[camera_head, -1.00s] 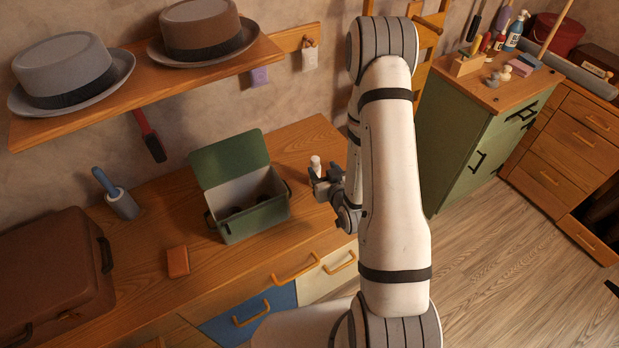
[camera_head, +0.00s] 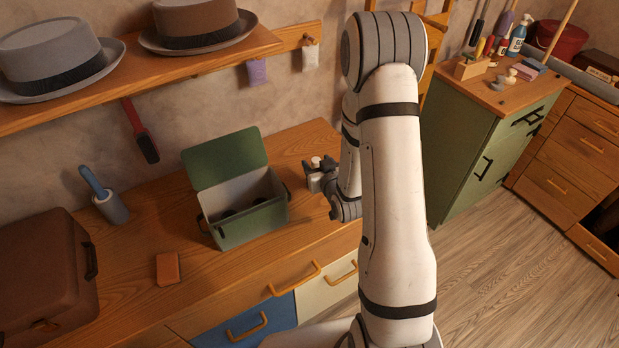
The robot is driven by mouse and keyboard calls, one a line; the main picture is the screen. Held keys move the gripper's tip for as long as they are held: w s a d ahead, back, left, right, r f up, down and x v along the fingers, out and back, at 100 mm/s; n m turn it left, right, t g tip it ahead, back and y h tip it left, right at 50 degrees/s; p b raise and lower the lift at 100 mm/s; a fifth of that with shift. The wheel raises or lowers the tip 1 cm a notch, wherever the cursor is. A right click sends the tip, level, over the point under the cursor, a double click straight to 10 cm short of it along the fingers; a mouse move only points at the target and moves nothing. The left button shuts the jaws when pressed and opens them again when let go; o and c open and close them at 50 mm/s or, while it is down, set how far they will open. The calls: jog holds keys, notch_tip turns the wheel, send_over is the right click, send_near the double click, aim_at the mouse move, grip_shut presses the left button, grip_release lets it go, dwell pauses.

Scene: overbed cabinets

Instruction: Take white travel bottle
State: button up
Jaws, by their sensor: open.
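The white travel bottle (camera_head: 316,162) stands on the wooden counter, right of the green box. Only its upper part shows clearly; its lower part is partly hidden by my gripper. My gripper (camera_head: 317,168) is low over the counter at the end of my white arm. Its open fingers are at the bottle, one seen on each side of it. I cannot tell whether they touch it.
The open green box (camera_head: 250,224) stands left of my gripper with its lid up. A lint roller (camera_head: 108,201), an orange block (camera_head: 168,268) and a brown suitcase (camera_head: 45,265) are farther left. A shelf (camera_head: 150,72) with hats hangs above.

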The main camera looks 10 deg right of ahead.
jog(key=shift+w+a+f, duration=0.1)
jog(key=shift+w+f, duration=0.1)
jog(key=shift+w, duration=0.5)
jog(key=shift+c, duration=0.3)
grip_shut()
